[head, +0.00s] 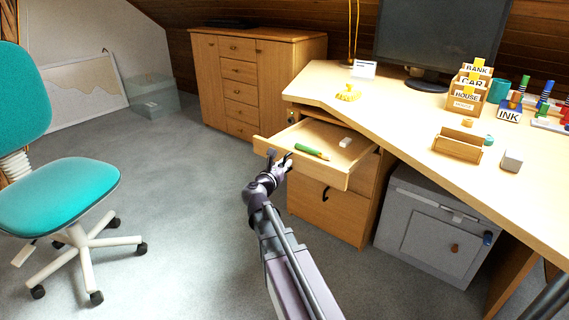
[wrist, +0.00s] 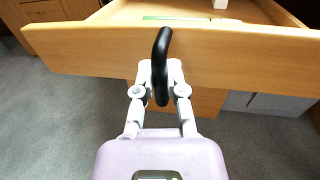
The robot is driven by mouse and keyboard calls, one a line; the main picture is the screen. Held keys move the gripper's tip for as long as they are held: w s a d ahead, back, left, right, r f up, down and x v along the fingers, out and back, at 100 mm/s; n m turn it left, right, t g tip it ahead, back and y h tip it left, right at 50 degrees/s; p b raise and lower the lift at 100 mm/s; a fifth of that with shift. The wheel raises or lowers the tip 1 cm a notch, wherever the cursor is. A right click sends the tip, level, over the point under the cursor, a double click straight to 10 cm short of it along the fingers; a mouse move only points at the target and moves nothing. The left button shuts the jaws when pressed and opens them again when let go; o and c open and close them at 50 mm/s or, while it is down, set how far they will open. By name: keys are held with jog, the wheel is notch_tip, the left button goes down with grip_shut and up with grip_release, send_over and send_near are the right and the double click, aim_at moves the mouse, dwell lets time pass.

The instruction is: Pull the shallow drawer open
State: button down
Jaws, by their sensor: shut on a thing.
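The shallow drawer (head: 325,172) under the desk stands pulled out, with a green pencil-like item (head: 311,151) and a small white block (head: 345,142) inside. In the wrist view its wooden front (wrist: 230,55) spans the picture. The black handle (wrist: 161,65) curves out from that front. My gripper (wrist: 160,85) is shut on the handle, one finger on each side. In the head view my gripper (head: 279,163) is at the left part of the drawer front and hides the handle.
A deeper drawer (head: 330,205) with a black handle is shut below. A grey cabinet (head: 435,230) stands to the right under the desk (head: 400,125). A teal chair (head: 65,185) stands at the left. The carpet between chair and desk is clear.

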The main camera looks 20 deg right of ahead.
jog(key=shift+w+a+r, duration=0.1)
jog(key=shift+w, duration=0.15)
jog(key=c, duration=0.7)
grip_release()
jog(key=shift+s, duration=0.1)
jog(key=shift+d, duration=0.2)
jog(key=shift+s, duration=0.1)
jog(key=shift+v, duration=6)
jog(key=shift+s+d, duration=0.1)
